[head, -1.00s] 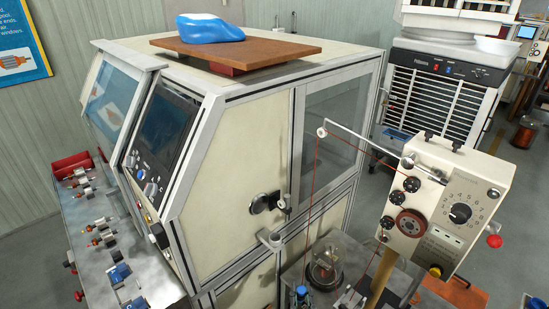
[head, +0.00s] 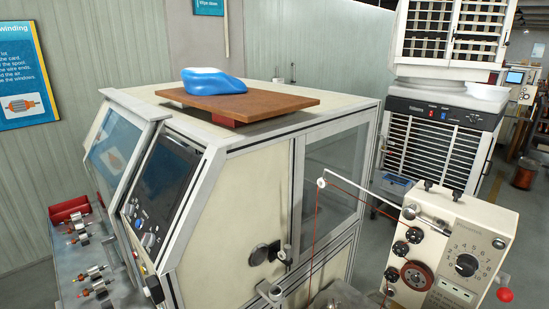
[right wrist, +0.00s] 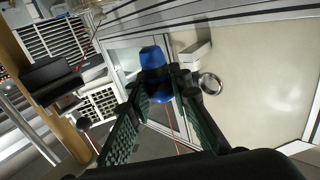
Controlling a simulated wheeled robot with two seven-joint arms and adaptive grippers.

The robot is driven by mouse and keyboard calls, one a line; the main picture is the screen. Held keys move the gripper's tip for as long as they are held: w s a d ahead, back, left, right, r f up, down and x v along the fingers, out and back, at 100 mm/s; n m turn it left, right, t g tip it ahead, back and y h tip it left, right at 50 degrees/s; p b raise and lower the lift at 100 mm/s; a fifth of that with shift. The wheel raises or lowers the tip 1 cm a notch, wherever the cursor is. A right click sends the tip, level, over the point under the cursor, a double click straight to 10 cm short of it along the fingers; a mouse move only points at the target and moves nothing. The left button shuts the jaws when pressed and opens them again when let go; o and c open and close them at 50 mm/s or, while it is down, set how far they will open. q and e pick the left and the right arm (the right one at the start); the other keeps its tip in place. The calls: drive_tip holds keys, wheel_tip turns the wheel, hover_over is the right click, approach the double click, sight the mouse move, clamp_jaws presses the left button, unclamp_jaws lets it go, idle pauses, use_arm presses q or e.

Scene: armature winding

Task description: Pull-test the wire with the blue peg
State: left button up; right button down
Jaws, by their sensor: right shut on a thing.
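The blue peg (right wrist: 152,62) shows in the right wrist view between the fingertips of my right gripper (right wrist: 163,85), which is shut on it. The red wire (head: 314,222) hangs in the head view from the small white guide wheel (head: 321,183) at the end of the tensioner's arm. It runs down out of the picture. A short red line, likely the wire (right wrist: 177,147), shows beyond the fingers in the right wrist view. The wire's hold in the peg is too small to tell. The head view shows neither the peg nor my grippers.
The tensioner box (head: 462,255) with its dial stands at the right. The cream winding machine (head: 235,205) fills the middle, with a brown board (head: 260,104) and a blue-white bundle (head: 212,81) on top. A side bench (head: 95,265) holds several armatures at the left.

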drive_tip(key=w+r+p, duration=0.4)
drive_tip(key=r+p, duration=0.3)
drive_tip(key=r, duration=0.2)
drive_tip(key=shift+d, duration=0.45)
idle(1.5)
drive_tip(key=c, duration=2.4)
unclamp_jaws()
clamp_jaws()
drive_tip(key=s+f+b, duration=0.1)
drive_tip(key=f+b, duration=0.1)
drive_tip(key=f, duration=0.1)
drive_tip(key=s+f+b, duration=0.1)
drive_tip(key=f+b, duration=0.1)
drive_tip(key=f, duration=0.1)
drive_tip(key=s+a+f+b, duration=0.1)
drive_tip(key=s+f+b, duration=0.1)
drive_tip(key=f+b, duration=0.1)
